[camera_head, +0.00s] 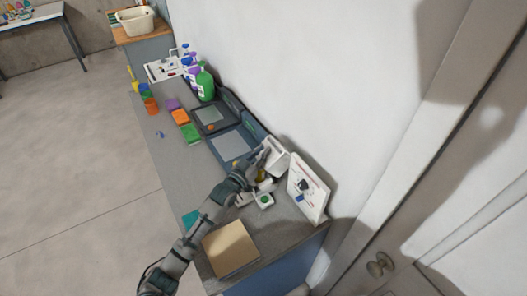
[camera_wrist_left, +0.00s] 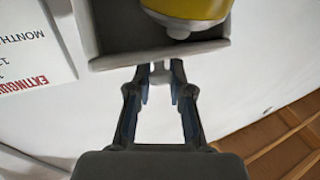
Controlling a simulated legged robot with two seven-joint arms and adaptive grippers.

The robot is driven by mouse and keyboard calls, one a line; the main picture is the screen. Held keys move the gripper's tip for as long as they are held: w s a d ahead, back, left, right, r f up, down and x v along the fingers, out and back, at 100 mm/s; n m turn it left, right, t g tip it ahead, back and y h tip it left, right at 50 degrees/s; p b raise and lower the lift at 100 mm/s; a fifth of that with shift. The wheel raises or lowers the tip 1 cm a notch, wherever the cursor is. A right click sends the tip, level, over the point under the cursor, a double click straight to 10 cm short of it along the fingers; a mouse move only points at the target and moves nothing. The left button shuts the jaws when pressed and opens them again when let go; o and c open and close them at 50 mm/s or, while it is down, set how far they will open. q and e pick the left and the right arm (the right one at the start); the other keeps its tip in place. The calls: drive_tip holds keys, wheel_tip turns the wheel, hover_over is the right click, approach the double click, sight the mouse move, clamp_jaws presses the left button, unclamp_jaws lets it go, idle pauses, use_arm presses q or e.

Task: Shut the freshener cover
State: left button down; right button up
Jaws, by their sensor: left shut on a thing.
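The freshener (camera_head: 278,160) is a white box at the wall side of the counter. In the left wrist view its pale cover (camera_wrist_left: 110,62) has a raised rim, and a yellow can (camera_wrist_left: 188,8) shows behind that rim. The can's lower end and cap are visible, so the cover stands open. My left gripper (camera_head: 264,153) reaches the freshener from the lower left. In the left wrist view the left gripper (camera_wrist_left: 160,78) is shut on a small light tab at the cover's edge. My right gripper is in neither view.
A white board with markings (camera_head: 308,188) stands right of the freshener. A tan board (camera_head: 230,248) lies at the near end. A door is at right.

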use_arm(q)
drive_tip(key=shift+f, duration=0.65)
drive_tip(key=c, duration=1.1)
unclamp_jaws()
drive_tip(key=shift+s, duration=0.1)
drive_tip(key=shift+a, duration=0.1)
drive_tip(key=v, duration=1.1)
drive_tip(key=shift+s+a+r, duration=0.25)
drive_tip(key=shift+s+a, duration=0.05)
drive_tip(key=shift+a, duration=0.05)
